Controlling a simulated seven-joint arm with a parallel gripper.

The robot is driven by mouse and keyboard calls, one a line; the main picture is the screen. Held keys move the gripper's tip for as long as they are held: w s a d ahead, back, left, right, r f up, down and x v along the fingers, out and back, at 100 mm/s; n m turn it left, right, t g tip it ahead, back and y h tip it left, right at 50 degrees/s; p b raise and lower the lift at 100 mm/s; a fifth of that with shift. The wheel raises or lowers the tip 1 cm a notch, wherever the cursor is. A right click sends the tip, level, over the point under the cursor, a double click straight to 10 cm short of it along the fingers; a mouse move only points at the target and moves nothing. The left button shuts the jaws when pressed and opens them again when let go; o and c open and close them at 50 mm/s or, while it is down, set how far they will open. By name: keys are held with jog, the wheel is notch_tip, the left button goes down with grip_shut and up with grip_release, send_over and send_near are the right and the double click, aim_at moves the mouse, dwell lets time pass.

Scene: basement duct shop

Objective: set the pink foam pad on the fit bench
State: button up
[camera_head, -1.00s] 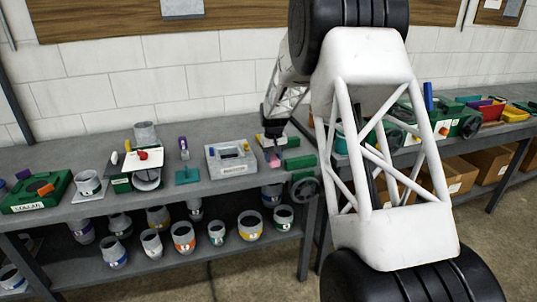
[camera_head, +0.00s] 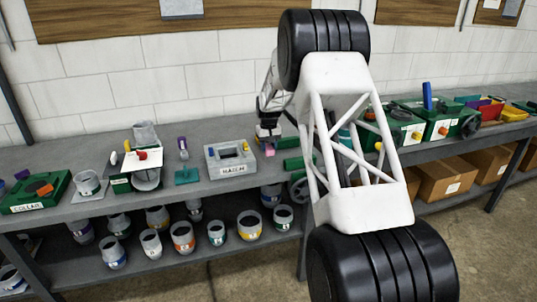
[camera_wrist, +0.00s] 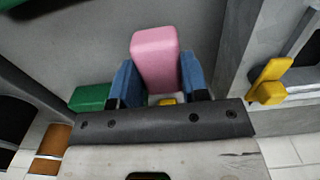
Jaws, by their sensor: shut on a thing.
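The pink foam pad (camera_head: 269,153) is held at the end of my gripper (camera_head: 268,141), over the right part of the grey bench (camera_head: 215,196). In the wrist view the pad (camera_wrist: 155,55) is a pink block between the two blue fingers of my gripper (camera_wrist: 157,82), which are shut on its sides. The pad appears just above the bench top; I cannot tell whether it touches it. No label shows on this bench to name it as the fit bench.
A grey box marked HATCH (camera_head: 232,160) stands just left of my gripper. A teal piece (camera_head: 187,175) and a green COLLAR box (camera_head: 36,193) are farther left. The bench front between them has bare room.

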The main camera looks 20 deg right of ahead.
aim_at(268, 153)
jog(key=shift+f, duration=1.8)
jog(key=o, duration=0.9)
jog(key=shift+f, duration=0.1)
notch_tip(268, 153, up, 12)
jog(key=shift+r, duration=0.15)
